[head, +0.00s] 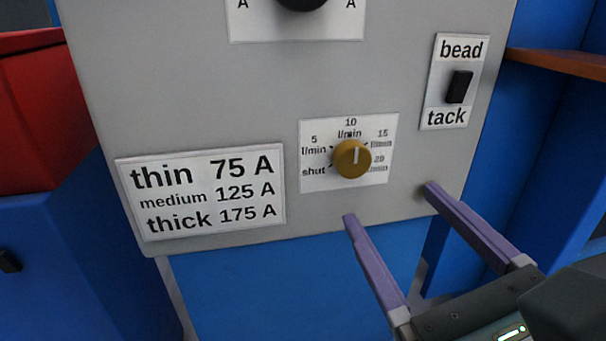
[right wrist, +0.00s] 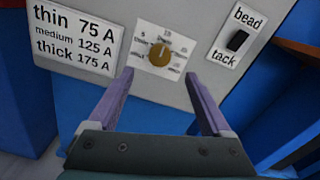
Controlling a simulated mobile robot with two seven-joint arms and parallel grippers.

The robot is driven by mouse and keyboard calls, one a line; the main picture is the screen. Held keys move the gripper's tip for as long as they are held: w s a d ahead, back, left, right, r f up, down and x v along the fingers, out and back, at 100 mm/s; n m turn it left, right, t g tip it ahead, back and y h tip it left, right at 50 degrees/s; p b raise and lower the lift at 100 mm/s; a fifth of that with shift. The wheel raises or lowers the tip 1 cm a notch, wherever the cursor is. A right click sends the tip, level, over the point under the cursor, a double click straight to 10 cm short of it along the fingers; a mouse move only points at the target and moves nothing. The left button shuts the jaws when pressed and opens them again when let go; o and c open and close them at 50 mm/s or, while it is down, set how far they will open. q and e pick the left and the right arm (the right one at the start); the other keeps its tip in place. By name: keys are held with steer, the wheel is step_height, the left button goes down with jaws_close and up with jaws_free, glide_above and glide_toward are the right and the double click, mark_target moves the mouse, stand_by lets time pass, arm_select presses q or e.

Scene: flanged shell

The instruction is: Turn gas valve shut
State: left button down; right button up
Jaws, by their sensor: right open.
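The gas valve is a round yellow-brown knob (head: 352,158) on a white label with marks for shut, 5, 10, 15 and 20 l/min. Its pale pointer line points up, near the 10 l/min mark. The knob also shows in the right wrist view (right wrist: 160,56), beyond the fingers and roughly midway between them. My right gripper (head: 388,203) is open and empty, its two purple fingers wide apart, below the knob and apart from it. My left gripper is not in view.
The grey panel (head: 190,95) also bears a bead/tack switch (head: 459,87), an amperage table (head: 201,192) and a black dial (head: 303,3) at the top. A red box (head: 40,110) stands at left, a brown shelf (head: 560,64) at right.

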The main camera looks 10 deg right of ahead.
mark_target(355, 160)
steer(key=w, duration=0.9)
steer(key=shift+w+a, duration=0.15)
steer(key=shift+w, duration=0.25)
jaws_close()
